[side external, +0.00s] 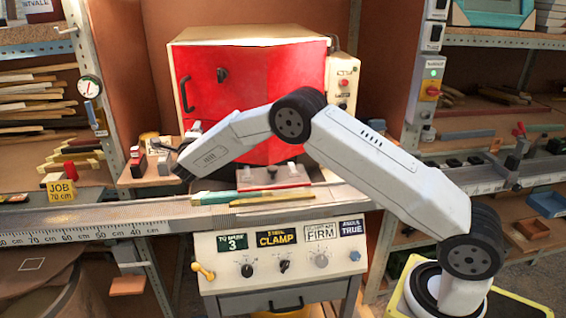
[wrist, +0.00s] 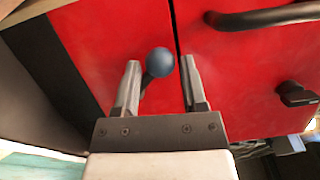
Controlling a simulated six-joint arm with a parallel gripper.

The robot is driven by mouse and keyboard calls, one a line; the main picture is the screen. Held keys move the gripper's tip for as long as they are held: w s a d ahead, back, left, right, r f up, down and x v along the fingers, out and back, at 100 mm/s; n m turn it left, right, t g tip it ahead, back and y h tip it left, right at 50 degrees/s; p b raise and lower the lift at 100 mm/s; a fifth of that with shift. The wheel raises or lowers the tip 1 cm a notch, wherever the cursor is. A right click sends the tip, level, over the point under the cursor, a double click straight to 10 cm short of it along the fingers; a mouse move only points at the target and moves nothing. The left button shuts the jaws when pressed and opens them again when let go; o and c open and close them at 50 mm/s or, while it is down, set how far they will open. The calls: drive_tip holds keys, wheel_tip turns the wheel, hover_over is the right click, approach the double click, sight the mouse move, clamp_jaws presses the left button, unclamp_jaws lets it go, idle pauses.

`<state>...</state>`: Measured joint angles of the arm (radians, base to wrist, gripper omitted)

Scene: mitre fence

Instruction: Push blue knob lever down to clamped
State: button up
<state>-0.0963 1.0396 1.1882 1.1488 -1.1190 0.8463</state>
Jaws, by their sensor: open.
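In the wrist view, a round blue knob (wrist: 161,61) tops a dark lever stem (wrist: 146,80). The knob appears between the two fingertips of my gripper (wrist: 160,63), with a visible gap on each side. My gripper is open, and I cannot tell how far in depth the knob is from the fingers. In the side view, my gripper (side external: 180,162) reaches down at the left end of the arm, in front of the red machine. The blue knob lever cannot be made out there.
The red machine (side external: 290,75) with a black door handle (side external: 187,92) stands behind. A teal and wood strip (side external: 235,198) lies on the fence bench. A control panel (side external: 280,245) with dials sits below. Shelves with wood and tools stand left and right.

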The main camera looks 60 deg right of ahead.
drive_tip(key=shift+w+f, duration=0.1)
drive_tip(key=shift+f, duration=0.2)
idle(0.7)
drive_tip(key=shift+w+a+f, duration=0.25)
drive_tip(key=shift+w+f, duration=0.15)
drive_tip(key=shift+f, duration=0.3)
drive_tip(key=shift+w+a+f, duration=0.1)
drive_tip(key=shift+w+f, duration=0.25)
drive_tip(key=shift+f, duration=0.5)
idle(0.4)
drive_tip(key=shift+f, duration=0.95)
drive_tip(key=shift+f, duration=0.1)
